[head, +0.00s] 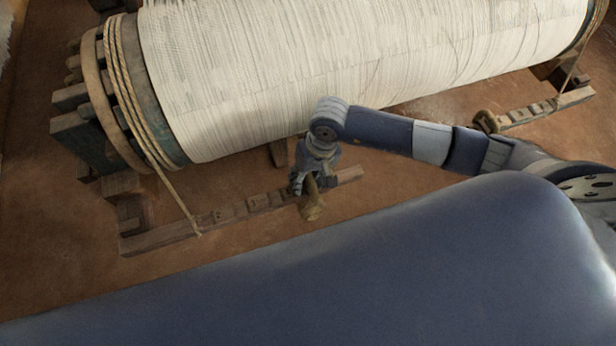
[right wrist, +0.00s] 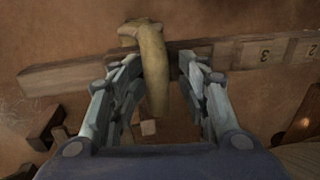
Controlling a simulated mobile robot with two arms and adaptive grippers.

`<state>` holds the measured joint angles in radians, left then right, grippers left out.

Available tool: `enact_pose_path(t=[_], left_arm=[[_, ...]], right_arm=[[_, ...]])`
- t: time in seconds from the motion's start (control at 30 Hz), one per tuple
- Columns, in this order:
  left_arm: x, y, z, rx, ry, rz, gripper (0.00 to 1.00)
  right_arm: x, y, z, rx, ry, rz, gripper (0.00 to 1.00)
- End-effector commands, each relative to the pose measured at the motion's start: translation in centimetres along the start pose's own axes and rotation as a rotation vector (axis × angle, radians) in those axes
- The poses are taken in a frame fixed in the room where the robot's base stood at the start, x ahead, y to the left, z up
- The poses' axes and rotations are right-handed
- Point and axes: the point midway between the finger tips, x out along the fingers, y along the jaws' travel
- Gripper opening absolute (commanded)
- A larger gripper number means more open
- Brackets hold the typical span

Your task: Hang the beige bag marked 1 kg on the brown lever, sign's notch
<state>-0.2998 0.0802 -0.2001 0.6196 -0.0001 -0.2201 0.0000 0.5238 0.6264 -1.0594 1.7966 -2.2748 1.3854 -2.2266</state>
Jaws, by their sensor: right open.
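The beige bag (head: 313,209) is at the brown lever (head: 230,214), toward the lever's right end. In the right wrist view the bag (right wrist: 153,68) crosses in front of the lever (right wrist: 75,72), left of the notches marked 3 and 2. No mark is readable on the bag. Whether its loop bears on the lever is hard to tell. My right gripper (head: 312,186) is open over the bag. In the wrist view its fingers (right wrist: 158,80) stand on both sides of the bag, with gaps visible. My left gripper is out of view.
A large beam wound with white warp (head: 340,65) lies behind the lever. A rope (head: 172,190) runs from its left drum to the lever.

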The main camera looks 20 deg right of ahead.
Motion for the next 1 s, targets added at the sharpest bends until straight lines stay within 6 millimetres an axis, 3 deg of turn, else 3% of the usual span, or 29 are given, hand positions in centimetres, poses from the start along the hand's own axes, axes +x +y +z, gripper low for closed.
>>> enact_pose_path(t=[0.13,0.27,0.7,1.0], left_arm=[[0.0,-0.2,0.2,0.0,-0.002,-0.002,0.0],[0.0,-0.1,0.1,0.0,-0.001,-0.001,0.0],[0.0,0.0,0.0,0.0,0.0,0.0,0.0],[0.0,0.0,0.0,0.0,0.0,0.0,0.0]], right_arm=[[-0.1,0.2,0.2,0.001,-0.005,0.006,0.41],[-1.7,0.2,0.0,-0.001,0.0,0.004,0.41],[-10.4,0.1,-0.1,-0.001,0.004,0.002,0.41],[-12.0,0.0,0.0,0.0,0.0,0.001,0.41]])
